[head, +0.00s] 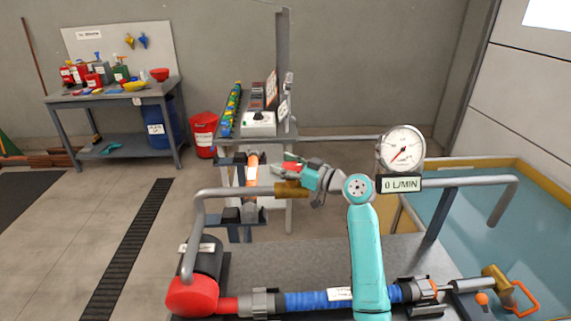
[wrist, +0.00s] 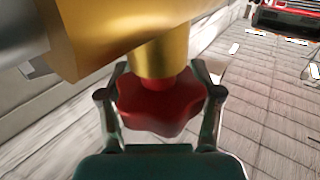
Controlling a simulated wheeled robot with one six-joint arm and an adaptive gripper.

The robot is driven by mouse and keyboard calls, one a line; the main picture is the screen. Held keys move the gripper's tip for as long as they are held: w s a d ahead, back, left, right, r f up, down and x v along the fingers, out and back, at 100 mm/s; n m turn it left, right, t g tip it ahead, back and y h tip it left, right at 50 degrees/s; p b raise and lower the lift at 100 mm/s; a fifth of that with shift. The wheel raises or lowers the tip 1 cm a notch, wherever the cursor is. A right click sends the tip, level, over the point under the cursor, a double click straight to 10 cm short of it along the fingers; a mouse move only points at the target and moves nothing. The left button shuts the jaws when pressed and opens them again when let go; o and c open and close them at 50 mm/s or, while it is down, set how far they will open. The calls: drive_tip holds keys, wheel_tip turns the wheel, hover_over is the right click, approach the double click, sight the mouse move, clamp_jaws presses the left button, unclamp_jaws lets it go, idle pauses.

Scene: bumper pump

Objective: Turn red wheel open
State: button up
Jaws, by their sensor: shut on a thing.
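The red wheel (wrist: 160,106) is a lobed knob on a brass valve stem (wrist: 158,60). In the wrist view it sits between the two fingers of my gripper (wrist: 158,80), which is shut on it from both sides. In the head view my gripper (head: 303,179) reaches left to the brass valve (head: 290,189) on the grey pipe. A bit of red shows there beside the fingers; the wheel is mostly hidden. The round gauge (head: 402,150) stands right of my gripper, above a display (head: 400,184) reading 0 L/MIN.
Grey pipes (head: 196,235) rise around the pump bench. A red pump (head: 192,297) and a blue hose (head: 312,300) lie in front. An orange-handled valve (head: 520,298) is at the lower right, near a water tank (head: 480,235). A workbench (head: 110,95) stands back left.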

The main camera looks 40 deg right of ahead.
sight(283, 164)
drive_tip(key=shift+a+f+n+g+y, duration=0.15)
drive_tip(key=shift+n+g+y, duration=0.55)
drive_tip(key=shift+n+y, duration=0.65)
drive_tip(key=shift+s+y, duration=0.1)
drive_tip(key=shift+y, duration=0.25)
drive_tip(key=o, duration=1)
drive_tip(key=shift+c, duration=0.2)
wheel_tip(283, 164, up, 10)
drive_tip(key=shift+r, duration=0.1)
